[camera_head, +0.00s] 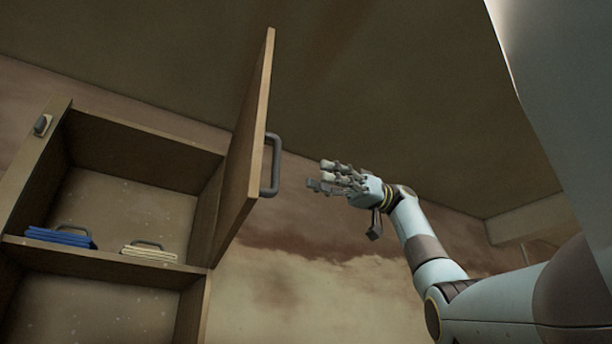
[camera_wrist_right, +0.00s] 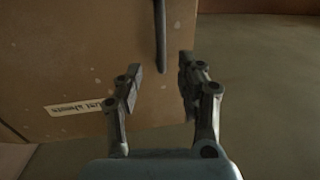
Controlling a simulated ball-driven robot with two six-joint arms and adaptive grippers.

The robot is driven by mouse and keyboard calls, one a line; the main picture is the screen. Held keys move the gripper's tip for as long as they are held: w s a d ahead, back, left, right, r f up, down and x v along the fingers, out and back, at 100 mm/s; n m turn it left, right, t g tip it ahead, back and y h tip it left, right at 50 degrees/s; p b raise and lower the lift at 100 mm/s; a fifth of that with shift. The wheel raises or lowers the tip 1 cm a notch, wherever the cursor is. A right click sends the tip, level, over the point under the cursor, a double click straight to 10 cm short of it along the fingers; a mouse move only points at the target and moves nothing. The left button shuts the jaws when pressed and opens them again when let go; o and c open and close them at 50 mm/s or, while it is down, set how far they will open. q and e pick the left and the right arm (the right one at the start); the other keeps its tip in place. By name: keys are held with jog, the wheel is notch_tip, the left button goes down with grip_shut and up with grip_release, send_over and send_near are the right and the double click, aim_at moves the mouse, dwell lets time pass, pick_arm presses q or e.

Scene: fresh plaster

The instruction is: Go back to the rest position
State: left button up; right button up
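My right gripper (camera_head: 328,178) is in the head view, just right of the open cabinet door (camera_head: 243,150) and its grey handle (camera_head: 274,166). A small gap shows between its fingers and the handle. In the right wrist view the two fingers (camera_wrist_right: 160,82) stand apart with nothing between them. The handle (camera_wrist_right: 160,40) shows beyond the fingertips, against the door's face (camera_wrist_right: 70,50). My left gripper is in neither view.
The wooden cabinet (camera_head: 140,265) stands at the left, its upper compartment open. A blue stack (camera_head: 60,237) and a cream stack (camera_head: 148,251), each with a handle, lie on its shelf. A label (camera_wrist_right: 75,107) is on the door. Space below my right forearm looks clear.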

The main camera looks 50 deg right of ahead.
jog(key=shift+d, duration=0.25)
jog(key=shift+f, duration=0.1)
dwell(0.3)
